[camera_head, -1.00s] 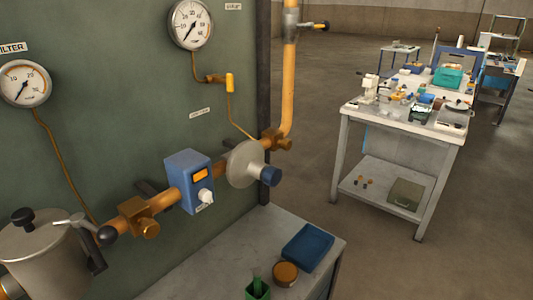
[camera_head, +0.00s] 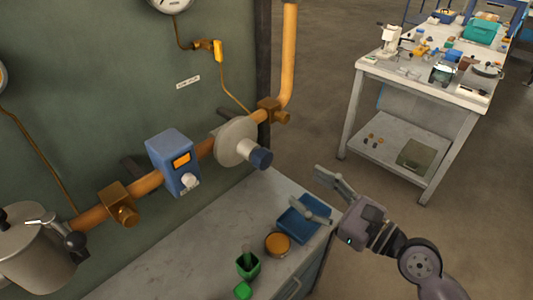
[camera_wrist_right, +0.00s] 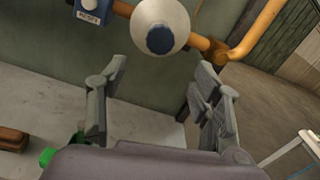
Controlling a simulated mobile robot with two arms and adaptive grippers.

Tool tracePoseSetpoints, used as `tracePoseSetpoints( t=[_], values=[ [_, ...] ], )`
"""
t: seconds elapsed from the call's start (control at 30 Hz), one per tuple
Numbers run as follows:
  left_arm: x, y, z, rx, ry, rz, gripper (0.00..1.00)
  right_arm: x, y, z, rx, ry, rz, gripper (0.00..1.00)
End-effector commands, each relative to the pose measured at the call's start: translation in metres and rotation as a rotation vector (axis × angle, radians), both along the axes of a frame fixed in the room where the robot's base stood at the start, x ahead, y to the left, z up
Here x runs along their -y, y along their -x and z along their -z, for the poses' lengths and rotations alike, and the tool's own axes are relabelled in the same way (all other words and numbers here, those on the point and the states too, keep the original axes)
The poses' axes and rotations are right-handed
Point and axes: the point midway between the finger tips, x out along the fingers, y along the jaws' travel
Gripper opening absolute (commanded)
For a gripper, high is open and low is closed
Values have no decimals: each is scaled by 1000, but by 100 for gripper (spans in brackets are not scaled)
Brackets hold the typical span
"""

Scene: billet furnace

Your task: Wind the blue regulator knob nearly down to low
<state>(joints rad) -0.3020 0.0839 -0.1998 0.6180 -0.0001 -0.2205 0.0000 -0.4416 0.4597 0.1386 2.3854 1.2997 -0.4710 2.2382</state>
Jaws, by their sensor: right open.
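The blue regulator knob (camera_head: 261,158) sticks out from the round grey regulator body (camera_head: 236,141) on the orange pipe, in the middle of the head view. In the right wrist view the knob (camera_wrist_right: 160,40) faces the camera, above and between the fingers. My right gripper (camera_head: 322,196) is open and empty, to the right of the knob and lower in the picture, apart from it. Its two spread fingers also show in the right wrist view (camera_wrist_right: 158,98). My left gripper is not in view.
Below, the bench (camera_head: 203,251) holds a blue tray (camera_head: 291,225), a round orange-topped item (camera_head: 277,245) and a green cup (camera_head: 248,266). A cluttered white table (camera_head: 400,72) stands at the back right.

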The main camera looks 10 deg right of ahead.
Motion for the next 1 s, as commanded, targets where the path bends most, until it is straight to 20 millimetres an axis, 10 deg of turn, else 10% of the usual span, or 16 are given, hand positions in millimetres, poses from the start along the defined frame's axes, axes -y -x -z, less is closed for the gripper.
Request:
tracePoseSetpoints(
  t=[0.53, 1.0],
  values=[
    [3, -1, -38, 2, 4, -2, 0, -59, -89, -3, 2, 0, 0, 59],
    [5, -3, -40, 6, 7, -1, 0, -70, -104, 0, 0, 2, -1, 59]
  ],
)
